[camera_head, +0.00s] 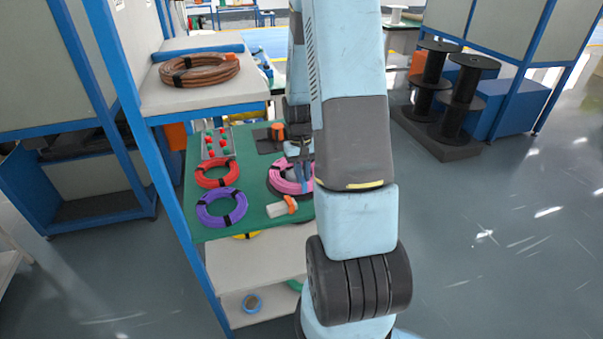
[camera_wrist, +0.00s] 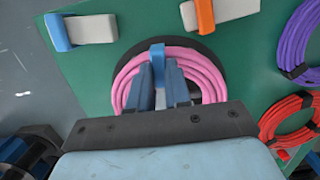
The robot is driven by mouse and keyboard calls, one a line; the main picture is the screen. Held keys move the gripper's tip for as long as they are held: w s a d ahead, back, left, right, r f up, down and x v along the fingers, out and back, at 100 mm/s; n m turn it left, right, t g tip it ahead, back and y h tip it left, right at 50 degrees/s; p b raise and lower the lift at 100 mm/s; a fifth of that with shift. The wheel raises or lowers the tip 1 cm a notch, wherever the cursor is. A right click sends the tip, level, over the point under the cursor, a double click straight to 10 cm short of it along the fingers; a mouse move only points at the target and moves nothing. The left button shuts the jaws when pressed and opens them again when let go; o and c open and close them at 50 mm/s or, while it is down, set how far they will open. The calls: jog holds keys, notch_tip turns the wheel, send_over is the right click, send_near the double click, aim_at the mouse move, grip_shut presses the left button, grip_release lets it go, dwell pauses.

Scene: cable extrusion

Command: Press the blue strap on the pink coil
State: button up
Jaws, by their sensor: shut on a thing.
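The pink coil (camera_wrist: 212,75) lies on a black round base (camera_wrist: 203,48) on the green mat. It also shows in the head view (camera_head: 280,181), partly hidden by my arm. The blue strap (camera_wrist: 157,51) stands up at the coil's far side in the wrist view. My gripper (camera_wrist: 160,70) is over the coil's middle, with its fingers shut on the blue strap. The fingers hide part of the coil and the strap's lower end. My gripper shows small in the head view (camera_head: 302,172), beside my arm.
A red coil (camera_head: 217,173) and a purple coil (camera_head: 222,208) lie left of the pink coil on the green mat (camera_head: 195,224). White blocks with a blue band (camera_wrist: 58,32) and an orange band (camera_wrist: 205,14) lie near it. A brown coil (camera_head: 200,69) rests on the upper shelf.

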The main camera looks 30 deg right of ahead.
jog(key=shift+f, duration=0.6)
dwell(1.3)
jog(key=o, duration=0.9)
jog(key=shift+r, duration=0.1)
jog(key=shift+r, duration=3.95)
